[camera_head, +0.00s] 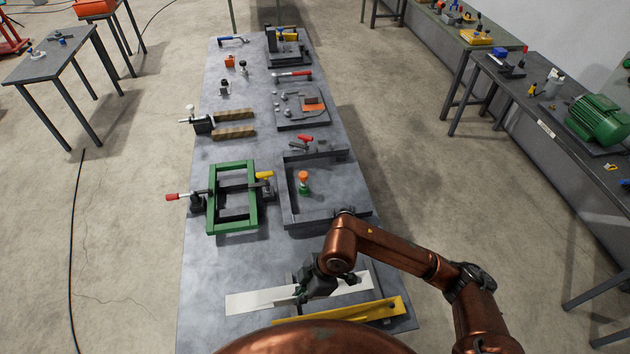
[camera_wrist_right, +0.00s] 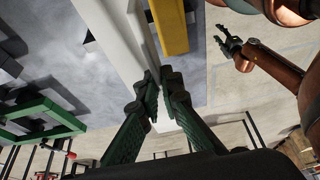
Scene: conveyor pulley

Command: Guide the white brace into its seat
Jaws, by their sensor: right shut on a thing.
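The white brace (camera_head: 255,300) is a long flat bar lying crosswise at the near end of the grey table. My right gripper (camera_head: 300,292) reaches over its middle and is shut on it. In the right wrist view, the green fingers (camera_wrist_right: 158,84) pinch the edge of the white brace (camera_wrist_right: 118,38). My left gripper (camera_wrist_right: 229,42) is at the upper right of that view, with its fingers apart and nothing between them; the head view does not show it. I cannot make out the brace's seat, and the wrist hides part of the brace.
A yellow bar (camera_head: 370,311) lies close in front of the brace. Beyond it stand a green frame (camera_head: 213,200) with a clamp and a dark tray (camera_head: 328,215) holding an orange-topped part (camera_head: 304,182). Bare table shows left of the brace.

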